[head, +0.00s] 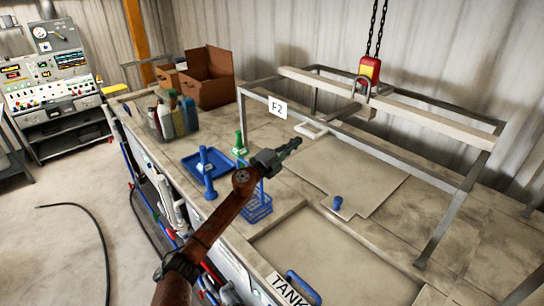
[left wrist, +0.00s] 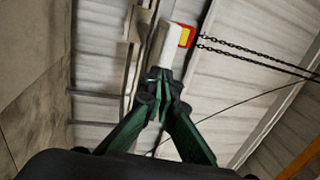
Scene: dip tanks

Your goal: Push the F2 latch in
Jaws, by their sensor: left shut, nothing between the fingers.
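The F2 sign (head: 277,107) hangs on the near rail of a grey metal frame above the bench. A pale loop-shaped handle (head: 311,130) sticks out just below and right of the sign; it looks like the F2 latch, but I cannot tell how far out it stands. My left gripper (head: 297,142) is shut and empty, its tip just below and left of this handle in the head view. I cannot tell whether they touch. In the left wrist view the closed fingertips (left wrist: 163,76) overlap the lower end of a pale beam (left wrist: 166,46). My right gripper is not in view.
A red and yellow hoist block (head: 369,70) hangs on chains at the frame's crossbeam (head: 420,106). Blue and green handled tools, a blue tray (head: 190,165) and a blue basket (head: 262,207) stand left of and below my gripper. A flat lid lies under the frame.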

